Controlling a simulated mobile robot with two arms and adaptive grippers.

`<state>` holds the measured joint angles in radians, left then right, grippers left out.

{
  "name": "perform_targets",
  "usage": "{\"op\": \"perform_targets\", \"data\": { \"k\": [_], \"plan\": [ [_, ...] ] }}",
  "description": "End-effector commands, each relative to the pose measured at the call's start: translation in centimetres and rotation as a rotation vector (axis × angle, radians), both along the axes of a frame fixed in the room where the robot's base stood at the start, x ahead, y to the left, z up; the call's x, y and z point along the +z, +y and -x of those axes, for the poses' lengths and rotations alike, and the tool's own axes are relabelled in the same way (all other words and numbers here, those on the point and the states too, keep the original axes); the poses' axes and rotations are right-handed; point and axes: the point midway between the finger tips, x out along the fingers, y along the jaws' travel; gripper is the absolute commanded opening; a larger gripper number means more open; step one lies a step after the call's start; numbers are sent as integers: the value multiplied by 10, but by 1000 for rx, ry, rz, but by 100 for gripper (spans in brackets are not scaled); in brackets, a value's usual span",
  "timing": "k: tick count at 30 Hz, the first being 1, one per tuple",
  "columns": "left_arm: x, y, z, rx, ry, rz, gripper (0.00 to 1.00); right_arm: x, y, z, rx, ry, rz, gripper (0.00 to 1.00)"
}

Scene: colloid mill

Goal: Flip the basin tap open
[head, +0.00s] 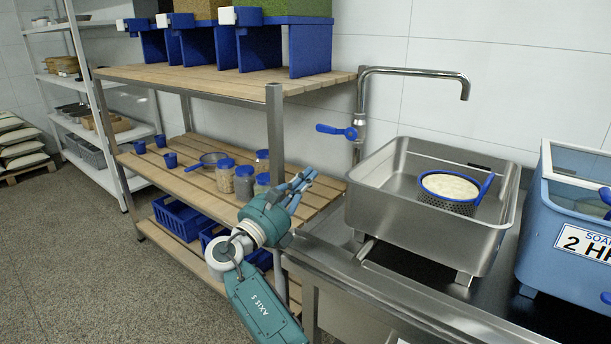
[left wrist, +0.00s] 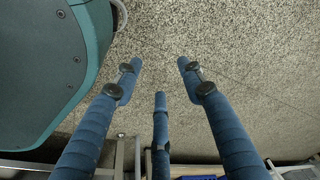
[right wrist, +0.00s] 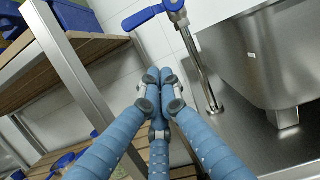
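The basin tap (head: 414,71) is a chrome pipe with a long spout bent over the metal basin (head: 388,215). Its blue lever handle (head: 331,129) points left in the head view. In the right wrist view the lever (right wrist: 143,18) lies at the top, beyond my fingertips, with the tap's pipe (right wrist: 203,75) to the right. My right gripper (head: 303,181) is below and left of the lever, apart from it. Its fingers are together and empty in the right wrist view (right wrist: 156,76). My left gripper (left wrist: 160,66) is open and empty over the speckled floor, outside the head view.
A perforated pot (head: 446,205) with pale contents sits in the basin. A wooden-slatted rack (head: 240,82) with jars stands left, its metal post (head: 275,135) close to my right arm. A blue soaking tub (head: 557,220) stands right. Bare wall lies behind the tap.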

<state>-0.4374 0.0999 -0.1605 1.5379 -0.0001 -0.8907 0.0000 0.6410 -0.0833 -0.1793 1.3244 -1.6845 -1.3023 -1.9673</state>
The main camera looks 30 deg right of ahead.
Motion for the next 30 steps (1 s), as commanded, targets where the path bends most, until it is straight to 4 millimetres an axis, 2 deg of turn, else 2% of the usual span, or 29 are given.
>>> {"op": "perform_targets", "data": {
  "k": [6,10,13,18,23,30],
  "plan": [
    [2,0,-1,1,1,0,40,13,-45,-18,-4,-2,2,0],
    [8,-1,-5,1,-3,0,40,21,-65,-27,-1,-2,-1,0],
    [10,-1,-6,1,-13,2,40,38,-61,-27,1,-4,-2,0],
    [0,1,3,1,4,-2,40,53,-61,-28,1,-1,-2,0],
    [-5,2,9,2,16,-4,40,56,-61,-28,0,1,-1,0],
    [-3,1,3,0,5,-2,40,57,-61,-28,0,0,-1,0]
  ]
}}
